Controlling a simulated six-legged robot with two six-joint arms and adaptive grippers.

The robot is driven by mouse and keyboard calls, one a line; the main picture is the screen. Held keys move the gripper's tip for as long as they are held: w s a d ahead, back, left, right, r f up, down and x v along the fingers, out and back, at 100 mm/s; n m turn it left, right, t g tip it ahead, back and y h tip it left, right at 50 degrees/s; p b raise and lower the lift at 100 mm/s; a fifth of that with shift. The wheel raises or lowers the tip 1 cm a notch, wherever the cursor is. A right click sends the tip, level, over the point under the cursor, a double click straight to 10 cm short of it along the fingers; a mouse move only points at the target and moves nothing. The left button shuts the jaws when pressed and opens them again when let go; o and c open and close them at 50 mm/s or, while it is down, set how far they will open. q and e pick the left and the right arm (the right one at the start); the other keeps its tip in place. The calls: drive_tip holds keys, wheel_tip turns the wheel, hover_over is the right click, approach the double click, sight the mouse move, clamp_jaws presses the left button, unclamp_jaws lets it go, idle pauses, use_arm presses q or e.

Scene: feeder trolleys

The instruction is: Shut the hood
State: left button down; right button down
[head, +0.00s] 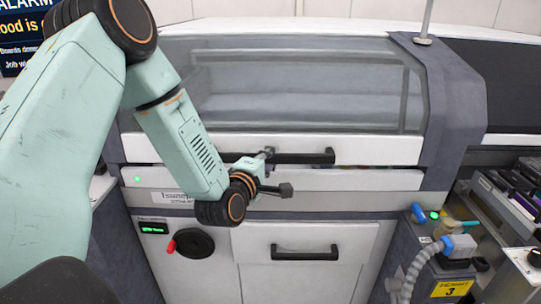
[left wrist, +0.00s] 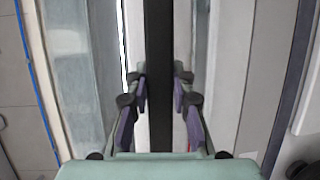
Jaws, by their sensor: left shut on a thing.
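The hood (head: 300,95) is a grey see-through window with a white front rail on the machine. It sits low, and a thin dark gap shows between its rail and the white panel (head: 380,181) below. A black bar handle (head: 305,157) runs along the rail. My left gripper (head: 277,170) is at the left part of this handle. In the left wrist view the handle (left wrist: 159,40) runs upright between the two fingers of the gripper (left wrist: 160,82), which is shut on it. My right gripper is in neither view.
A screen (head: 20,35) at the top left shows an alarm, partly hidden by my arm. Below the hood are a black knob (head: 195,243) and a drawer handle (head: 305,252). A feeder trolley (head: 440,270) with a grey hose stands at the lower right.

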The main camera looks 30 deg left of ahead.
use_arm(q)
drive_tip(key=shift+s+d+r+g+p, duration=0.1)
drive_tip(key=shift+s+r+p, duration=0.1)
drive_tip(key=shift+r+p, duration=0.3)
drive_tip(key=shift+s+d+r+g+p, duration=0.1)
drive_tip(key=shift+s+d+r+p, duration=0.1)
drive_tip(key=shift+r+p, duration=0.3)
drive_tip(key=shift+s+d+r+g+p, duration=0.1)
drive_tip(key=shift+s+r+p, duration=0.15)
drive_tip(key=shift+r, duration=0.4)
drive_tip(key=c, duration=1.1)
unclamp_jaws()
drive_tip(key=shift+f, duration=0.1)
drive_tip(key=v, duration=0.7)
drive_tip(key=shift+s, duration=0.25)
